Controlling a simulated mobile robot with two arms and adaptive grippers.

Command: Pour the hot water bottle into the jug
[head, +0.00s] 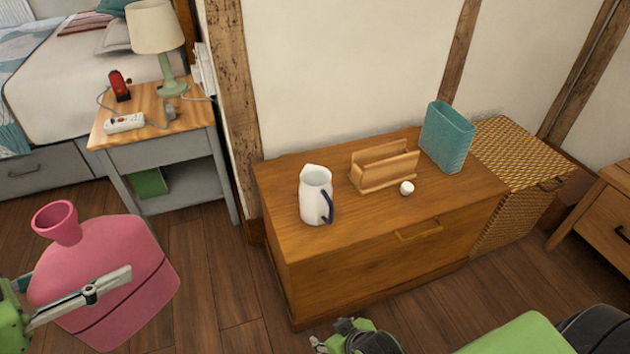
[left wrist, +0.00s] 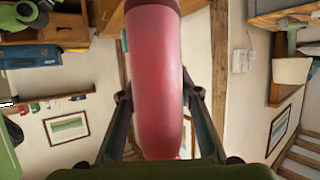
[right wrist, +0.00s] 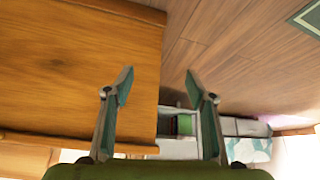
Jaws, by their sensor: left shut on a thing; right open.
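The pink hot water bottle (head: 118,262) is at the lower left of the head view, nearly upright, its wide funnel mouth at the top and uncovered. My left gripper (head: 122,276) is shut on its body. In the left wrist view the bottle (left wrist: 156,80) is between both fingers. It is held left of the chest and apart from it. The white jug (head: 313,195) with a dark blue handle stands upright on the left part of the wooden chest (head: 365,235). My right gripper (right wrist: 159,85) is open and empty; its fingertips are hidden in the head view.
A wooden letter rack (head: 384,168), a small white round object (head: 407,188) and a teal bin (head: 447,137) stand right of the jug. A wicker chest (head: 520,170) adjoins on the right. The nightstand (head: 160,112) holds a lamp (head: 158,40). Floor shows between bottle and chest.

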